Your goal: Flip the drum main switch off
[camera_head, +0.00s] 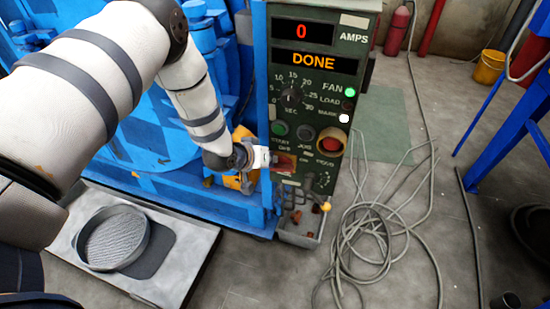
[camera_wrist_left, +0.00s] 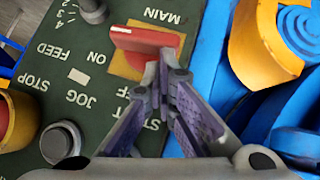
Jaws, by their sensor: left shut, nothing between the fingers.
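The drum main switch is a red handle on a yellow plate, on the green control panel; in the left wrist view the main switch (camera_wrist_left: 145,40) appears upside down beside the MAIN lettering. In the head view the switch (camera_head: 285,160) is at the panel's lower left, partly covered by my gripper. My left gripper (camera_head: 273,160) is at the switch, its fingers shut with nothing between them. In the left wrist view the left gripper's fingertips (camera_wrist_left: 163,68) overlap the handle's edge; I cannot tell whether they touch it. My right gripper is not in view.
The panel's display (camera_head: 313,61) reads DONE. The START button (camera_head: 279,128), JOG button (camera_head: 305,132) and red STOP button (camera_head: 331,142) sit above the switch. A yellow-knobbed lever (camera_head: 325,206) is below. A grey hose (camera_head: 375,230) lies coiled on the floor.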

